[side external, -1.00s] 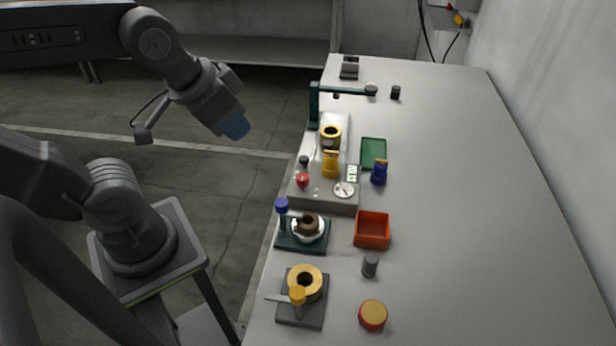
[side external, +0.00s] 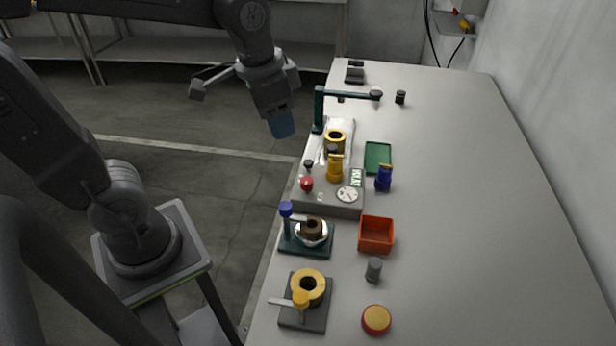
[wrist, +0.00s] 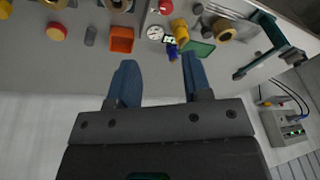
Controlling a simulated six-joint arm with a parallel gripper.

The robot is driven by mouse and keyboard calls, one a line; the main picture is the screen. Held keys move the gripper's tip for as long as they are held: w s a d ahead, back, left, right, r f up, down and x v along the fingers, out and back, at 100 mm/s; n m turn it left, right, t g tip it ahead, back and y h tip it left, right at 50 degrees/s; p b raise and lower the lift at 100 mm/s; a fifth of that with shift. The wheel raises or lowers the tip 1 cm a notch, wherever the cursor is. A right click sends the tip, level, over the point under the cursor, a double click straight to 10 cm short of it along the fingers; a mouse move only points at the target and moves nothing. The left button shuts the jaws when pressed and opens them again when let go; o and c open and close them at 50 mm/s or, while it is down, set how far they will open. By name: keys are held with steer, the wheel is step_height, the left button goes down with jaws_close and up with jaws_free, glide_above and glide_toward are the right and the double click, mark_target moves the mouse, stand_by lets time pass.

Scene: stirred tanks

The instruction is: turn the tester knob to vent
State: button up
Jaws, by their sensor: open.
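The tester is a grey box (side external: 335,207) on the near-left side of the bench, with a round white dial (side external: 347,194) and a small display (side external: 356,178). A red knob (side external: 306,184) and a small black knob (side external: 308,164) sit on its left part; I cannot tell which is the vent knob, or read any marks. In the wrist view the dial (wrist: 155,32) and red knob (wrist: 166,6) show near the top edge. My gripper (side external: 282,124) is open and empty, with blue fingers, in the air left of the bench edge. Its fingers (wrist: 158,72) are spread apart in the wrist view.
A yellow fitting (side external: 335,168) stands on the tester, and a dark green post with an arm (side external: 319,110) rises behind. A blue bottle (side external: 383,180), green tray (side external: 378,152) and orange tray (side external: 376,234) lie to the right. The bench's right side is clear.

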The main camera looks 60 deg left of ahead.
mark_target(308, 180)
steer(key=shift+o, duration=0.7)
steer(key=w+f+m+g, duration=0.2)
steer(key=w+f, duration=0.1)
steer(key=w, duration=0.3)
steer(key=shift+a+f+m+g, duration=0.2)
steer(key=shift+f+m+g, duration=0.1)
steer(key=shift+f+m, duration=0.1)
step_height(308, 180, down, 14)
steer(key=shift+w+r, duration=0.15)
steer(key=c, duration=0.9)
